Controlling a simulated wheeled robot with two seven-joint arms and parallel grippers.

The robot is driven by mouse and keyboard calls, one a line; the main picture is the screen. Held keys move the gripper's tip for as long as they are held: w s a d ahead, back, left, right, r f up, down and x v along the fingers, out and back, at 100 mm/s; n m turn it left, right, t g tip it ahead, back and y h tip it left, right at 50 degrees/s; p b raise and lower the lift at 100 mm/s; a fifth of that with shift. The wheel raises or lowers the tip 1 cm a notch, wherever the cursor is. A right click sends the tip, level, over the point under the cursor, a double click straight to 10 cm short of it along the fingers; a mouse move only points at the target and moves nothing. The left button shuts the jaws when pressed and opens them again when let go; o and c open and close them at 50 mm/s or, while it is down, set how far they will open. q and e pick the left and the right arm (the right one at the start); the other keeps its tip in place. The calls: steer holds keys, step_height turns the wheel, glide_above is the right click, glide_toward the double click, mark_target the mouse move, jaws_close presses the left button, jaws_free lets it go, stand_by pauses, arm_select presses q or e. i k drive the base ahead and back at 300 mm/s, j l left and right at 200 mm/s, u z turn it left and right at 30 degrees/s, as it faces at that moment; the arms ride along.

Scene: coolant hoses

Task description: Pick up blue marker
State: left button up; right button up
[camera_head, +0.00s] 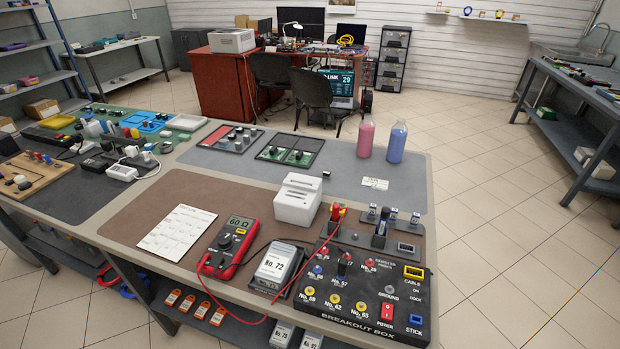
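No thing here can be clearly told as a blue marker at this size. A dark blue upright piece (380,234) stands on the grey plate (350,232) behind the breakout box. Small blue-and-white upright pieces (393,214) stand in a row near it; I cannot tell what they are. A bottle of blue liquid (397,143) stands farther back on the grey mat. Neither of my grippers is in view.
The black breakout box (360,290) fills the table's front right. A pink bottle (366,137) is behind. The grey mat's right part is mostly clear.

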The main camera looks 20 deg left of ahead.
mark_target(385, 215)
steer(key=l+u, duration=0.15)
steer(key=l, duration=0.35)
steer(key=k+l+u, duration=0.2)
steer(key=l, duration=0.25)
steer(key=l+u, duration=0.15)
steer(key=l, duration=0.35)
steer(key=i+l+u, duration=0.15)
steer(key=l+u, duration=0.25)
steer(key=l, duration=0.4)
steer(key=i+l+u, duration=0.1)
steer(key=l+u, duration=0.25)
steer(key=l, duration=0.5)
steer(key=i+l+u, duration=0.6)
steer(key=i+l, duration=0.15)
steer(key=l, duration=0.15)
